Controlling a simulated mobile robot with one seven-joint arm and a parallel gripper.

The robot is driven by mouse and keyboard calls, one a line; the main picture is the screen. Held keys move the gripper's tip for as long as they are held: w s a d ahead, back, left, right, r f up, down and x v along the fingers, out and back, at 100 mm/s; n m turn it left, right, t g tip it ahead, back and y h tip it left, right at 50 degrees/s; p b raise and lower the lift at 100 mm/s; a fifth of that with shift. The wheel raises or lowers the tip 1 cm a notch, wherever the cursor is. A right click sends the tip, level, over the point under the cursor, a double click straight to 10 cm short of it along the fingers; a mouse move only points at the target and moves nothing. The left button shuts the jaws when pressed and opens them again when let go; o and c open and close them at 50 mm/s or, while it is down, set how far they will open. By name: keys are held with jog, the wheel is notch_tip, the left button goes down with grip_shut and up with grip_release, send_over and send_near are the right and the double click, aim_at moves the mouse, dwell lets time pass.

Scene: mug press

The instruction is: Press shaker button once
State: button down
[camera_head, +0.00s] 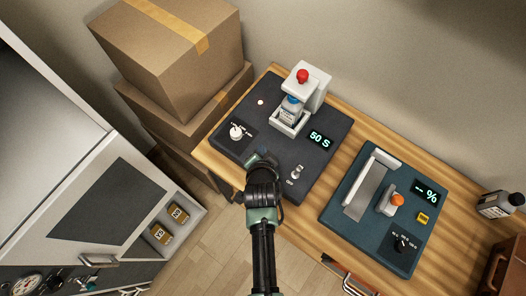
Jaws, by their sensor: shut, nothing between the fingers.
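A dark grey device (236,158) on the wooden table has a lit display (319,139) reading 50 S. A white housing (313,84) with a red button (302,76) on top stands at its back. A small bottle (291,107) with a blue cap sits in the white holder under it. A white knob (237,131) is at the device's left, and a small light switch (297,172) at its front right. My gripper (261,157) is shut and empty, over the front middle of the device, apart from the red button. The wrist hides part of the device's front edge.
A teal device (340,222) with an orange knob (397,200) and a % display stands to the right on the table (309,237). Stacked cardboard boxes (165,55) stand at the left back. A white cabinet (180,190) is at the left. A bottle (494,204) stands far right.

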notch_tip(320, 180, up, 3)
jog(key=shift+r+p, duration=0.15)
jog(key=shift+p, duration=1)
